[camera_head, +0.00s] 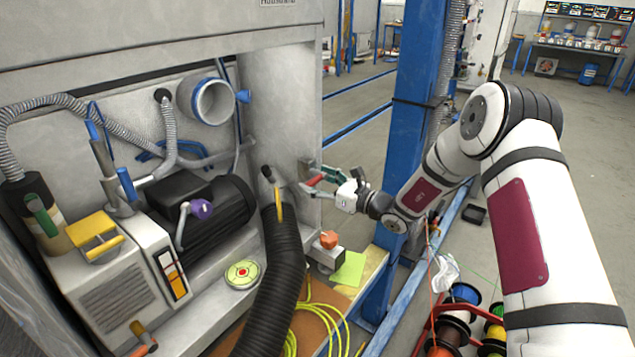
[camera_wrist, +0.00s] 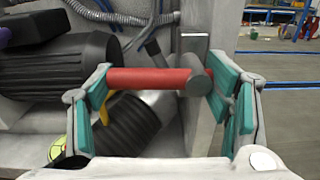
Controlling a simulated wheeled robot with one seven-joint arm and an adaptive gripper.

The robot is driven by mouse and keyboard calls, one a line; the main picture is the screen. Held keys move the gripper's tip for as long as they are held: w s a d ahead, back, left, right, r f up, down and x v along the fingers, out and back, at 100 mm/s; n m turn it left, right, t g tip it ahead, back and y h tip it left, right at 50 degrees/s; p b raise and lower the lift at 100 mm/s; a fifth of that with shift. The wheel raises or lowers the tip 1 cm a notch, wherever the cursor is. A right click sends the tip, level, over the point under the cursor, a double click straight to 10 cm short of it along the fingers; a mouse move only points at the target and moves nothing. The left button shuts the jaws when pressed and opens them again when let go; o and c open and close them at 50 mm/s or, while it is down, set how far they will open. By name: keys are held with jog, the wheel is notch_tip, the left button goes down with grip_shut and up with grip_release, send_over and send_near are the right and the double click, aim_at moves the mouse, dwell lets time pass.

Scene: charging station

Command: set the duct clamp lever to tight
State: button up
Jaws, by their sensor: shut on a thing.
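The lever with a red handle (camera_wrist: 148,79), which I take for the duct clamp lever, lies crosswise between my fingers in the wrist view. A grey round end (camera_wrist: 195,84) is at its right. My gripper (camera_wrist: 160,88) is shut on the red handle, with a green pad at each end. In the head view my gripper (camera_head: 312,178) is at the right side wall of the cabinet, and a bit of the red handle (camera_head: 316,180) shows between the fingers. The black ribbed duct hose (camera_head: 275,270) is just left of it, also in the wrist view (camera_wrist: 130,125). The lever's mount is mostly hidden.
A dark-knobbed lever (camera_head: 267,173) and a yellow piece (camera_head: 279,204) stand at the hose's top. A red-orange knob (camera_head: 329,240) is below my gripper. A blue post (camera_head: 415,110) stands right of the cabinet, near my arm. Cable reels (camera_head: 465,320) lie at lower right.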

aim_at(325, 173)
jog(key=m, duration=0.2)
jog(key=r+m, duration=0.1)
jog(key=m, duration=0.1)
jog(key=shift+w+d+r+p, duration=0.1)
jog(key=shift+r+p, duration=0.05)
jog(key=shift+p, duration=0.2)
jog(key=m, duration=0.4)
jog(key=r+m+p, duration=0.1)
jog(key=shift+w+d+r+m, duration=0.1)
jog(key=shift+w+d+m, duration=0.15)
jog(key=shift+w+m, duration=0.15)
jog(key=m, duration=0.4)
jog(key=shift+w+d+r, duration=0.3)
jog(key=shift+w+d, duration=0.05)
jog(key=shift+w, duration=0.05)
jog(key=shift+w+d+m, duration=0.15)
jog(key=shift+w+m, duration=0.05)
jog(key=shift+m, duration=0.7)
jog(key=shift+w+d+m, duration=0.1)
jog(key=shift+w+m, duration=0.05)
jog(key=shift+m, duration=0.75)
jog(key=o, duration=1.7)
jog(key=shift+d, duration=0.1)
jog(key=v, duration=1.2)
